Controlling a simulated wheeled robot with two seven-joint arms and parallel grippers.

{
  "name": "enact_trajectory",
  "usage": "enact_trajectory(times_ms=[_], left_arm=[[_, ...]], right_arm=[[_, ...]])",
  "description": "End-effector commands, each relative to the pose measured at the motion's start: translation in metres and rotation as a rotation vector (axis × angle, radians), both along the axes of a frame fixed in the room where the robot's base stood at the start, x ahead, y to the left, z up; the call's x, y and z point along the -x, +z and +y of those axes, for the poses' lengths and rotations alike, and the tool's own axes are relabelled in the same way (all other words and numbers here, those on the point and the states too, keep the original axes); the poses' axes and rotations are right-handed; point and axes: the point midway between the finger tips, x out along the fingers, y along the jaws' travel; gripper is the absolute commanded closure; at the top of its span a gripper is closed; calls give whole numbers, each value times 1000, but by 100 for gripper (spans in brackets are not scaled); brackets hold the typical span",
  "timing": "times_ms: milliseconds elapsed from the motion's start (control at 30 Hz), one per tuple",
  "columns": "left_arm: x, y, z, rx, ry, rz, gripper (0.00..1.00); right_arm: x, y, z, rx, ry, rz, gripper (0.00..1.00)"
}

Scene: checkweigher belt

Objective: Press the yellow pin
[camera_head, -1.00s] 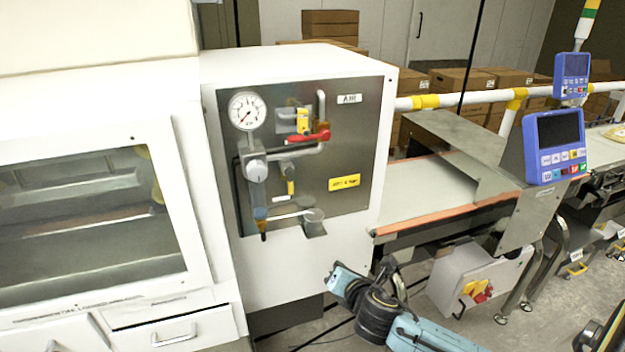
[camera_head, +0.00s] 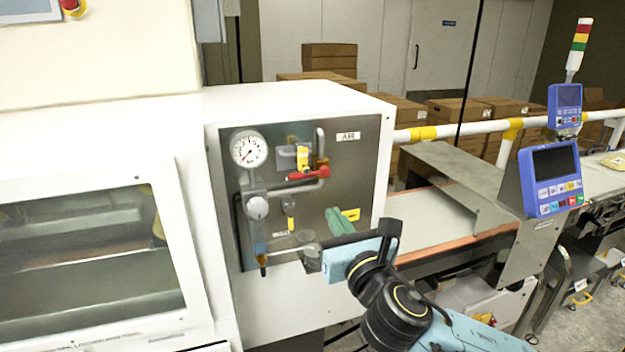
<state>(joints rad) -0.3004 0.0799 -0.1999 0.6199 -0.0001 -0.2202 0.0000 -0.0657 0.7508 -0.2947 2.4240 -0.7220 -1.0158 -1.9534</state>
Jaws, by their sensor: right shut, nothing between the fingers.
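A steel air panel (camera_head: 350,175) is on the front of the white cabinet. Several yellow parts show on it: a yellow piece (camera_head: 303,157) by the red handle (camera_head: 309,174), a small yellow part (camera_head: 290,223) lower down, and an orange-yellow tip (camera_head: 262,248) under the filter bowl at lower left. I cannot tell for sure which is the yellow pin. Contact cannot be told. My left gripper is out of view.
A pressure gauge (camera_head: 249,149) and a round grey knob (camera_head: 257,208) stand out from the panel. A conveyor belt (camera_head: 440,215) with a blue control screen (camera_head: 553,178) is at right. A windowed white machine (camera_head: 85,255) is at left. Cardboard boxes (camera_head: 460,110) stand behind.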

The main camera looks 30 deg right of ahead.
Motion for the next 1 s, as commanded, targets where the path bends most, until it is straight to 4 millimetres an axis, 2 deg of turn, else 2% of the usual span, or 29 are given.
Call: enact_trajectory(times_ms=[400, 600, 800, 1000], left_arm=[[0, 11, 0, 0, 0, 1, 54], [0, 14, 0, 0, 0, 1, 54], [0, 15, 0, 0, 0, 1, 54], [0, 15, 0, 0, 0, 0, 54]], right_arm=[[-81, 13, -20, -3, -2, -3, 100], [-111, 16, -27, -3, -1, -1, 100], [-125, 17, -30, -3, 1, -1, 100], [-127, 16, -30, -2, 1, 1, 100]])
